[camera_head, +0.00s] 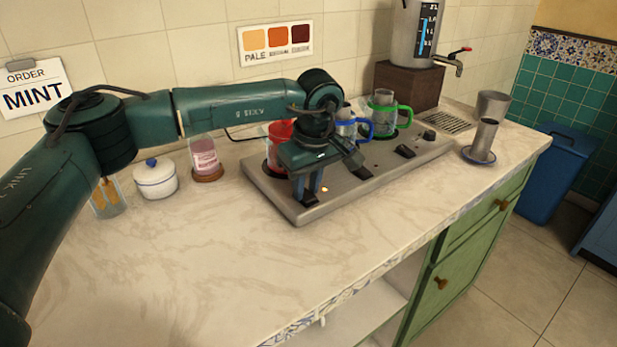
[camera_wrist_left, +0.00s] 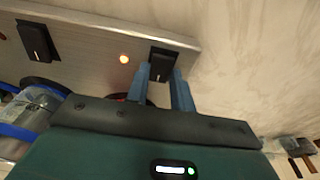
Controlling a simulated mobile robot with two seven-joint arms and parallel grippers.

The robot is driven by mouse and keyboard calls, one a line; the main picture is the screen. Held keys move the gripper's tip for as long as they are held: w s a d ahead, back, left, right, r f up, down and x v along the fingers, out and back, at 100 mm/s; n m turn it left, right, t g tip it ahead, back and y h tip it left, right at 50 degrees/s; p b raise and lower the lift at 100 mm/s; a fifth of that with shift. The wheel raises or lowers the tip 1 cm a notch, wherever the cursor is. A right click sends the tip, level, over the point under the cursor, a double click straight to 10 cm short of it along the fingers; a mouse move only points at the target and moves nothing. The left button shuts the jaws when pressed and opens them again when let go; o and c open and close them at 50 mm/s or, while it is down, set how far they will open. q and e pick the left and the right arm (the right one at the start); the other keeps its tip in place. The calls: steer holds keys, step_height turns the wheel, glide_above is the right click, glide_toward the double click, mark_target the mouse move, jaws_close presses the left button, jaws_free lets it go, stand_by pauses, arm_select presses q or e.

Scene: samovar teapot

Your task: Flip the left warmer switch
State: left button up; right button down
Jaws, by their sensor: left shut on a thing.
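The grey warmer plate (camera_head: 345,190) lies on the marble counter with black switches along its front. My left gripper (camera_head: 307,198) points down over its left front part. In the left wrist view the left warmer switch (camera_wrist_left: 161,65), a black rocker, sits between the blue fingertips (camera_wrist_left: 163,78), which are shut on it. The gripper hides this switch in the head view. A small orange light (camera_wrist_left: 124,59) glows beside it. The middle switch (camera_wrist_left: 35,41) stands apart from the fingers. My right gripper is in neither view.
Teapots with red (camera_head: 281,130), blue (camera_head: 365,128) and green (camera_head: 404,115) handles stand behind the switches. A white sugar pot (camera_head: 156,181) and a pink jar (camera_head: 204,157) stand left of the plate. Metal cups (camera_head: 484,140) stand at right. The front counter is clear.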

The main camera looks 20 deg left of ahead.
mark_target(307, 194)
arm_select(q)
steer(key=shift+w+a+g+h, duration=0.15)
steer(key=shift+g+h, duration=0.35)
steer(key=shift+h, duration=0.1)
steer(key=o, duration=1)
steer(key=shift+r, duration=0.1)
step_height(307, 194, up, 13)
steer(key=shift+p, duration=0.3)
